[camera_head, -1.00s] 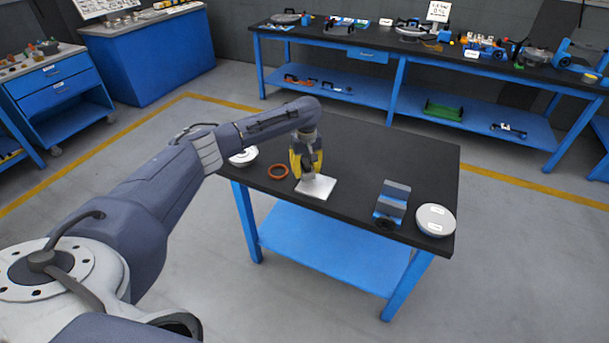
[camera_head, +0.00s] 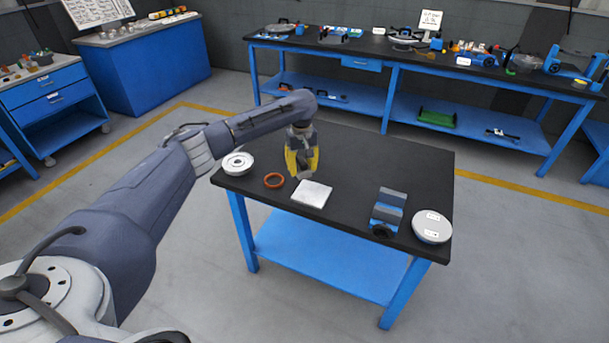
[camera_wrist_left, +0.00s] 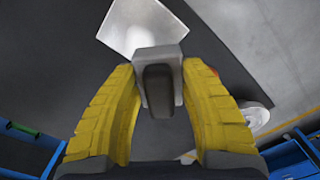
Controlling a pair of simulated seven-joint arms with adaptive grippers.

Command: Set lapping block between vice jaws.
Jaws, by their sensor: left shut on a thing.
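In the left wrist view the block sits between the fingertips, with a dark face towards the camera. The vice (camera_head: 388,211), blue with grey jaws, stands on the table to the right of the gripper, and the space between its jaws is hard to make out. My right gripper is not in view.
A pale square plate (camera_head: 312,194) lies just in front of the gripper. An orange ring (camera_head: 274,180) and a flanged white disc (camera_head: 238,163) are to its left. A round white-topped part (camera_head: 432,227) is right of the vice. The black tabletop (camera_head: 350,165) behind is clear.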

